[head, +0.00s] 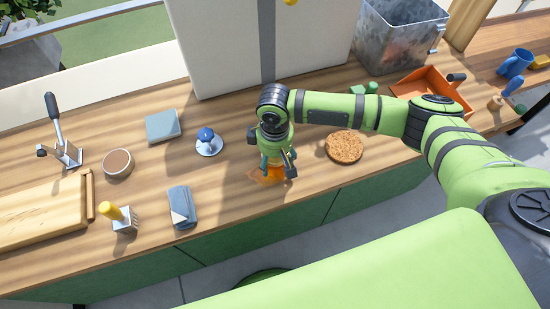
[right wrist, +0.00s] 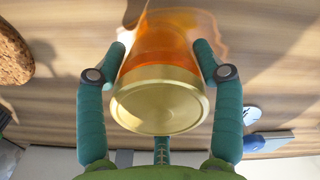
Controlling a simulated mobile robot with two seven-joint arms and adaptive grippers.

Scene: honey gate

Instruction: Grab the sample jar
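The sample jar, an amber-orange glass jar with a round gold lid, is in the right wrist view (right wrist: 160,105), with its lid facing the camera. In the head view its orange body (head: 272,173) shows under my right gripper (head: 278,170), near the front edge of the counter. In the right wrist view the fingers of my right gripper (right wrist: 160,50) are on both sides of the jar, with the tips close against its glass. I cannot tell whether they press on it. My left gripper is not in view.
A cork mat (head: 344,147) lies right of the jar. A blue-knobbed tool (head: 208,142) and a blue-grey folded item (head: 182,207) lie to its left. An orange tray (head: 430,90) and metal bucket (head: 398,40) are further right. A white box (head: 220,50) stands behind.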

